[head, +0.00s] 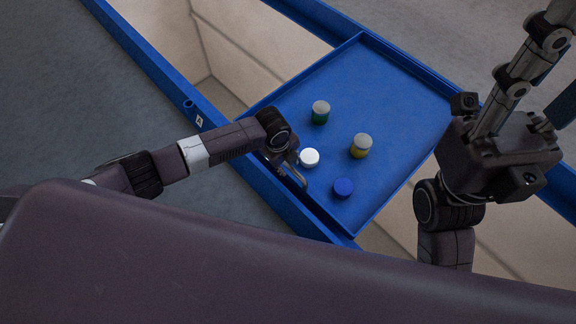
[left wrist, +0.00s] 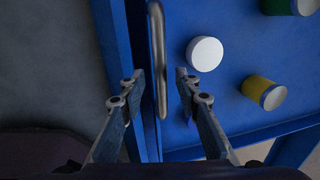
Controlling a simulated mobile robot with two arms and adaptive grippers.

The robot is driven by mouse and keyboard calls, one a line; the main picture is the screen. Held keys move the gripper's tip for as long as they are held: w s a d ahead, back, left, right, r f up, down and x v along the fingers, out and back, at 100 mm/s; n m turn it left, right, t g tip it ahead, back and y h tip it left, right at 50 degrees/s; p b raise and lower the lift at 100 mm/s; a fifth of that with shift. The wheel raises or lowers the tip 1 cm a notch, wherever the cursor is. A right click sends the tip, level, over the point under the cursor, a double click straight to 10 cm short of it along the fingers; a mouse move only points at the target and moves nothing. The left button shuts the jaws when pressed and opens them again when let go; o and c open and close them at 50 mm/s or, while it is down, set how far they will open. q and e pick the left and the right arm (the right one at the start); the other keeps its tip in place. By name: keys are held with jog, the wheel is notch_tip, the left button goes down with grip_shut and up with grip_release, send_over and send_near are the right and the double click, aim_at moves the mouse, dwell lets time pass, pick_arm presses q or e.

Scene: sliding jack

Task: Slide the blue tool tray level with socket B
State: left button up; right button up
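The blue tool tray (head: 405,100) spans the gap between the rails of a blue frame and carries several small round items. Its metal bar handle (left wrist: 157,45) is on its left edge. My left gripper (left wrist: 160,88) is open, with one finger on each side of the handle; I cannot tell whether either touches it. In the head view the left gripper (head: 290,174) is at the tray's left edge, partly hidden by its wrist. A round socket (head: 188,103) with a small label (head: 199,120) is on the left rail. I cannot make out socket B. My right gripper (head: 522,95) is raised at the right, its fingertips not clearly shown.
On the tray are a green jar (head: 320,112), a yellow jar (head: 360,146), a white round piece (head: 310,158) and a blue one (head: 343,187). Beyond the tray the frame is open over a pale recess (head: 235,65). A grey surface (head: 75,95) lies left.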

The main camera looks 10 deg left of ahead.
pick_arm(q)
jog(key=shift+f, duration=0.1)
jog(key=shift+c, duration=0.4)
grip_shut()
jog(key=shift+d, duration=0.1)
